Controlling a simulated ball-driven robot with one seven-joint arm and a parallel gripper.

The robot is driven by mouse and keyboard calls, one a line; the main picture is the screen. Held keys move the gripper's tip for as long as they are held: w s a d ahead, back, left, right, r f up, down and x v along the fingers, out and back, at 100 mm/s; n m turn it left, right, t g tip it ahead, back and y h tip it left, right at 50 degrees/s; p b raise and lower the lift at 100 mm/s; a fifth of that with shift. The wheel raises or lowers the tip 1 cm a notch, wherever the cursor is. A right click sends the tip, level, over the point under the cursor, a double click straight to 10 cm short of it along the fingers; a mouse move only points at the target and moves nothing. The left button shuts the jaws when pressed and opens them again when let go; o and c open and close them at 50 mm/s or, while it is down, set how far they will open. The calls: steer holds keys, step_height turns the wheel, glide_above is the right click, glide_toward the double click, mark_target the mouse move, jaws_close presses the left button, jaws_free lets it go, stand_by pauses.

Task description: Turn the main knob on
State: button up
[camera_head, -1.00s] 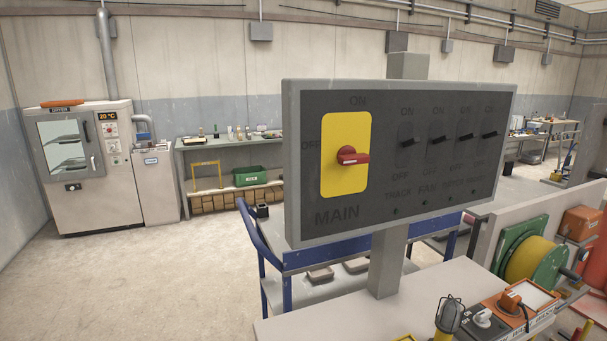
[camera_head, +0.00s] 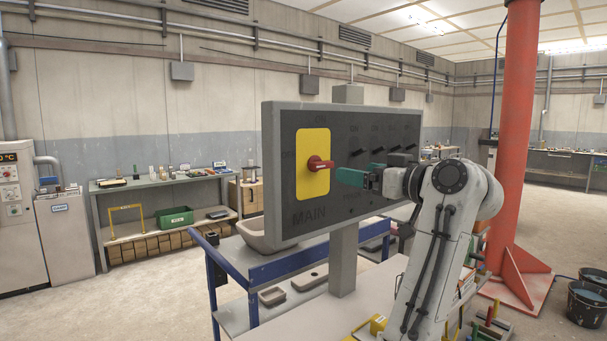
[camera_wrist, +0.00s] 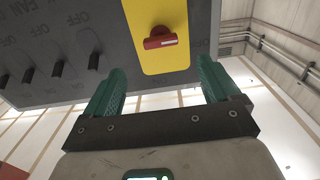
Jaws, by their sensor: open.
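The main knob (camera_head: 319,164) is a red handle on a yellow plate (camera_head: 314,185) at the left of a dark switch panel (camera_head: 340,200). Its handle lies sideways, with OFF lettering to its left and ON above. My gripper (camera_head: 347,176) is just right of and in front of the knob in the head view, its green fingers pointing at the panel. In the wrist view the panel appears upside down, and the knob (camera_wrist: 160,40) shows beyond and between the two spread fingers (camera_wrist: 160,80). The gripper is open, empty and apart from the knob.
A row of small black switches (camera_head: 376,152) sits right of the knob on the same panel. The panel stands on a grey post (camera_head: 343,260) above a bench. A blue cart (camera_head: 262,268) is behind it. A red column (camera_head: 513,130) stands at the right.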

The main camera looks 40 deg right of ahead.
mark_target(326, 166)
steer(key=w+p, duration=0.1)
steer(key=w, duration=0.4)
steer(key=w+p, duration=0.1)
steer(key=w, duration=0.3)
steer(key=shift+w+a+r, duration=0.1)
steer(key=shift+w+a, duration=0.1)
steer(key=shift+w, duration=0.7)
steer(key=shift+c, duration=0.3)
steer(key=c, duration=1)
